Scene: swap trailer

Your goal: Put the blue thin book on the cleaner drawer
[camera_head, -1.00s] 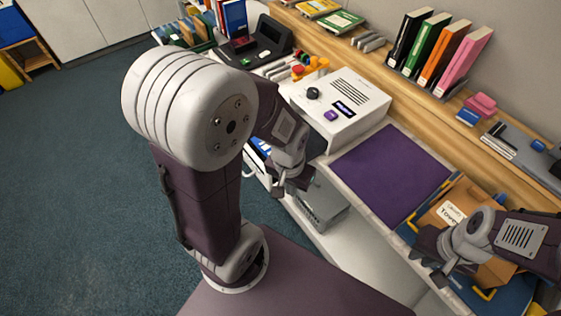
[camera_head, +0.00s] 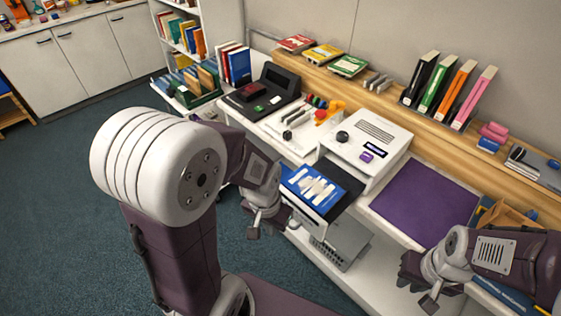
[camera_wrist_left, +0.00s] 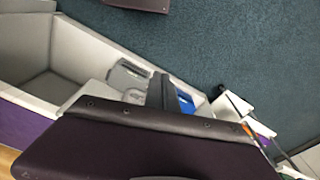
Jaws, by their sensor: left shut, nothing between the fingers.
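The blue thin book (camera_head: 313,186) has white markings on its cover. It lies flat on the black drawer (camera_head: 345,181) that sticks out from the front of the white cleaner (camera_head: 367,143). My left gripper (camera_head: 264,226) is shut and empty, to the left of the book and apart from it. My right gripper (camera_head: 420,285) hangs near the counter's front edge at the lower right; its finger gap is unclear. The left wrist view shows a small blue patch (camera_wrist_left: 187,102) that I cannot identify, largely hidden by a dark purple part.
A purple mat (camera_head: 425,203) lies right of the cleaner. A black device (camera_head: 264,94) and small coloured items stand to its left. A shelf behind holds upright books (camera_head: 447,88). A grey box (camera_head: 342,243) sits below the drawer. The floor at left is clear.

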